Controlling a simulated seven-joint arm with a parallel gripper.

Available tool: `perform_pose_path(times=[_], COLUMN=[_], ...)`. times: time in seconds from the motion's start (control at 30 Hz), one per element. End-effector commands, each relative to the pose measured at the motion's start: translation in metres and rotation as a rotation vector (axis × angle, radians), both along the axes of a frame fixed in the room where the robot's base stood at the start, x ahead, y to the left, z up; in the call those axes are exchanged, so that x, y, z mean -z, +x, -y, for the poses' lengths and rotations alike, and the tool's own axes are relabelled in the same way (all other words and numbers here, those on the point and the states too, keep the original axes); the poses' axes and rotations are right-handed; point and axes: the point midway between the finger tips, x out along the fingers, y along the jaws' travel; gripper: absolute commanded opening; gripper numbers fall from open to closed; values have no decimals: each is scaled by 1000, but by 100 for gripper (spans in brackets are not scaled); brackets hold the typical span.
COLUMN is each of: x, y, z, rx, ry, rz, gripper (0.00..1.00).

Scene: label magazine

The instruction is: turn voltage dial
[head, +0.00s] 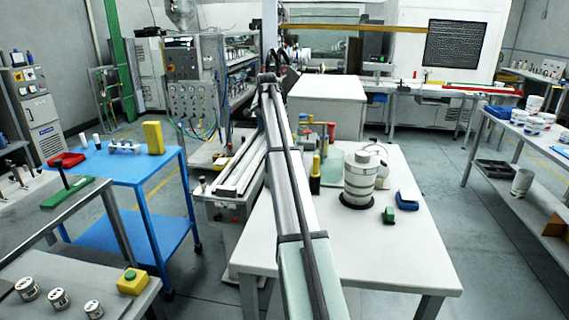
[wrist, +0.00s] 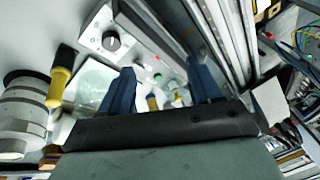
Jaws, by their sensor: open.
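A round dark dial with a pale rim (wrist: 111,40) sits on a pale box (wrist: 100,22) at the upper left of the wrist view. No label on it is readable, so I cannot confirm that it is the voltage dial. My gripper (wrist: 162,82) is open, with two blue fingers spread apart and nothing between them. The dial lies beyond and to the left of the left finger, apart from it. In the head view my arm runs up the middle, and I cannot make out the dial or the fingers.
A yellow-handled tool (wrist: 61,82) stands left of my fingers, near a glassy plate (wrist: 92,82). Long metal rails (head: 240,165) run beside my arm.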

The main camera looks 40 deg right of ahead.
Motion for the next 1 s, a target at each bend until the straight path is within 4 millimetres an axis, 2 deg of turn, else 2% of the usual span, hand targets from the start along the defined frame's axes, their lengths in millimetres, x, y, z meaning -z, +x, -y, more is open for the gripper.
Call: perform_pose_path(times=[0.4, 0.6, 0.77, 1.0], x=[-1, 1, 18, 60], y=[-38, -48, -49, -50], z=[39, 44, 43, 43], rx=[301, 365, 366, 365], ry=[198, 233, 234, 234], rz=[-212, -260, -262, -261], gripper=[63, 63, 63, 63])
